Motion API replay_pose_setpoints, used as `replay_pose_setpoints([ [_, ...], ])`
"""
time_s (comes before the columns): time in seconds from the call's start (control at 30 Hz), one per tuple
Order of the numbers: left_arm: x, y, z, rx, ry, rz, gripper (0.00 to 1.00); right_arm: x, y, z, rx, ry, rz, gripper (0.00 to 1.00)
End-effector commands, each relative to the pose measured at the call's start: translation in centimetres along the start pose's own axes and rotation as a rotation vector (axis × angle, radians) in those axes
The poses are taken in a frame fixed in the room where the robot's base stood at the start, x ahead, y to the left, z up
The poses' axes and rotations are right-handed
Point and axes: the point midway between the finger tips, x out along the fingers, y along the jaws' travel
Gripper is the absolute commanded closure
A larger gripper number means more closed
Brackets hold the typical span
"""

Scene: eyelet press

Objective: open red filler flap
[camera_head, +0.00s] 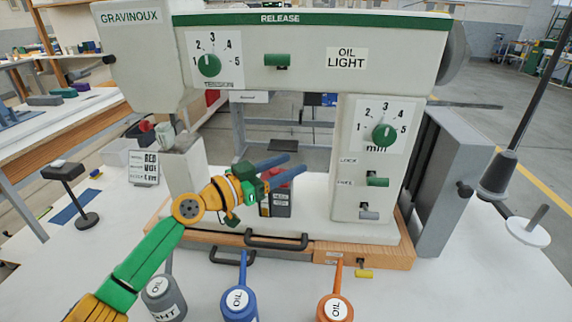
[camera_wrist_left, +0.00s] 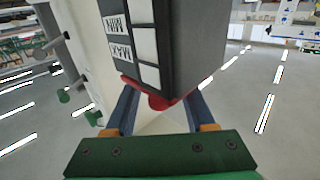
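A dark grey box (camera_head: 281,204) with white MIN and MAX windows stands on the press base under the press arm. Its red filler flap (camera_head: 276,180) is at its top, partly hidden by my left gripper. My left gripper (camera_head: 297,163) has its two blue fingers parted, reaching right over the top of the box. In the left wrist view the red flap (camera_wrist_left: 162,102) shows as a red edge and rounded tab on the box (camera_wrist_left: 187,45), between the open fingers (camera_wrist_left: 162,105). I cannot tell whether a finger touches the flap. My right gripper is not in view.
The press arm (camera_head: 330,52) overhangs the box, and the press column (camera_head: 366,170) stands to its right. Black handles (camera_head: 276,242) lie in front. Grey (camera_head: 163,299), blue (camera_head: 238,303) and orange (camera_head: 335,308) oil cans stand at the table's front.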

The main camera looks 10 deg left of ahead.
Motion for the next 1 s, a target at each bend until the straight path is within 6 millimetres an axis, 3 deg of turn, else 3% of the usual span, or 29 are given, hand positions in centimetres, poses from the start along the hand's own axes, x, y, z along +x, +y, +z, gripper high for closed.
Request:
replay_pose_setpoints([
  [0.03, 0.0, 0.0, 0.0, 0.000, 0.000, 0.000, 0.59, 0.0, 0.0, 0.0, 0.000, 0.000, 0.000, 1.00],
  [0.2, 0.0, 0.0, 0.0, 0.000, 0.000, 0.000, 1.00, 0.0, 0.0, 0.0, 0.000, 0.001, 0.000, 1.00],
  [0.53, 0.0, 0.0, -0.4, -0.021, -0.022, 0.000, 1.00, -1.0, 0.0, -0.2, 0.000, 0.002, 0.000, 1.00],
  [1.0, 0.7, -0.6, -1.3, -0.243, -0.243, 0.000, 1.00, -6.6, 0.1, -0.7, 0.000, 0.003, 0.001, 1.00],
])
